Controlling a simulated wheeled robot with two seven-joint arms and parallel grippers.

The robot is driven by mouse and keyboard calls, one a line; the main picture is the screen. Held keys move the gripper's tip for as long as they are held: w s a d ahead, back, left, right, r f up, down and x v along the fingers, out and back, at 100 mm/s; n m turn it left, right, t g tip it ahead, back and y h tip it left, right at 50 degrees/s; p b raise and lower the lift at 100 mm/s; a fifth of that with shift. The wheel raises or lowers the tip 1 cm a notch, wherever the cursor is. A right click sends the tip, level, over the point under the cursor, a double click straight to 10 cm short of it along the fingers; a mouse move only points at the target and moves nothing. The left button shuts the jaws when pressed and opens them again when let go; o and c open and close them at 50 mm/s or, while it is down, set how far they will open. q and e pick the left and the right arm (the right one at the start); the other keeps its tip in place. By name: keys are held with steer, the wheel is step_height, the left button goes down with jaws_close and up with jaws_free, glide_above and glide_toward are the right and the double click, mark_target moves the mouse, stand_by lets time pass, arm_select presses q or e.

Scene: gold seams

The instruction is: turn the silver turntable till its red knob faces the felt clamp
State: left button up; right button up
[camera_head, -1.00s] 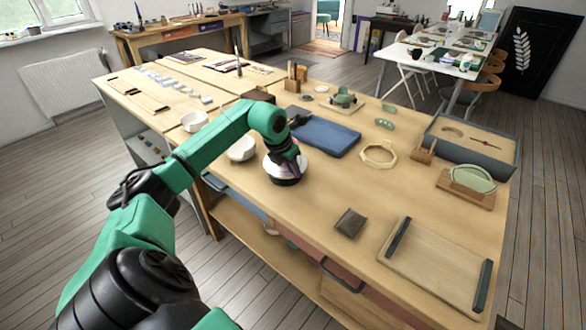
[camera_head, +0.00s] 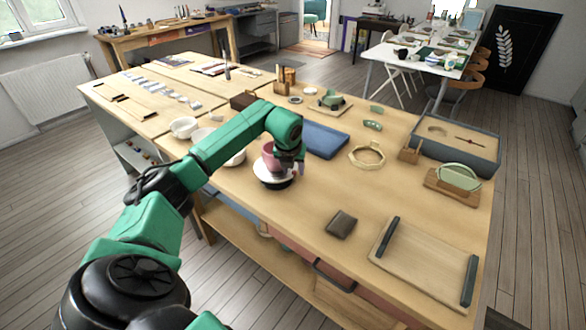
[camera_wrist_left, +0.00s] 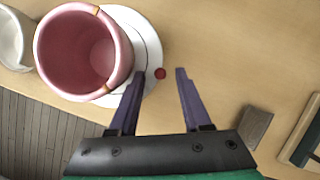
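The silver turntable (camera_head: 263,178) stands near the table's front edge on a dark base. It shows as a pale disc in the left wrist view (camera_wrist_left: 150,46). A pink cup (camera_wrist_left: 85,55) with gold seams stands on it. The red knob (camera_wrist_left: 160,73) is at the disc's rim, on the gripper side. My left gripper (camera_wrist_left: 161,73) is open, with its purple fingers on either side of the knob; I cannot tell whether they touch it. In the head view my left gripper (camera_head: 298,168) is at the turntable's right side. I cannot tell for sure which object is the felt clamp.
A board with two dark bars (camera_head: 425,262) and a dark block (camera_head: 341,224) lie to the right. A blue cloth (camera_head: 322,139), a wooden ring (camera_head: 367,155) and a green disc in a wooden stand (camera_head: 460,177) lie farther back. White bowls (camera_head: 184,127) stand left.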

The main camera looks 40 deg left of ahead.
arm_select(q)
steer(key=shift+r, duration=0.1)
steer(key=b+v, duration=0.1)
steer(key=v, duration=1.3)
steer(key=shift+s+r, duration=0.15)
steer(key=shift+d, duration=0.15)
